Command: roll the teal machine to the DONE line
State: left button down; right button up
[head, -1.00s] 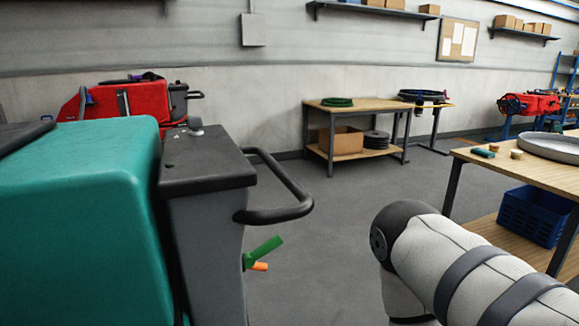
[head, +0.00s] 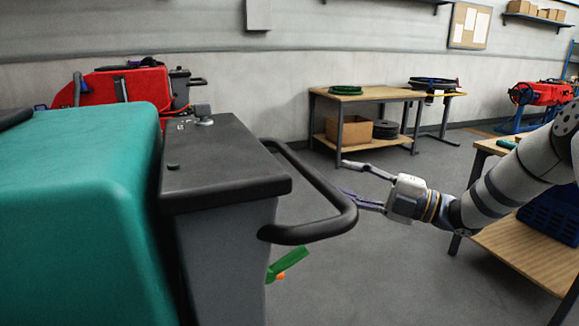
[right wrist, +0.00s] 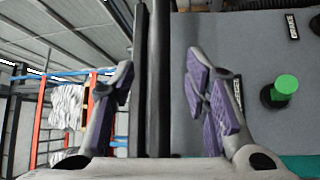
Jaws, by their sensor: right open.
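The teal machine (head: 75,200) fills the left of the head view, with a dark top panel (head: 215,160) and a grey rear body. Its black loop handle (head: 330,222) sticks out to the right. My right gripper (head: 345,178) is open and empty, just right of the handle, fingers pointing left towards it. In the right wrist view, dark bars (right wrist: 152,90) run between the spread purple-padded fingers of my right gripper (right wrist: 160,68); I cannot tell their distance. A green lever (head: 288,262) hangs below the handle. No DONE line shows. My left gripper is out of view.
A workbench (head: 375,94) stands at the back wall. A red machine (head: 130,88) stands behind the teal one. Grey floor between is clear.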

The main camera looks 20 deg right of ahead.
aim_at(303, 167)
jog(key=x, duration=0.9)
jog(key=shift+w+a+f+b, duration=0.1)
jog(key=shift+b, duration=0.3)
jog(key=shift+w+a, duration=0.35)
grip_shut()
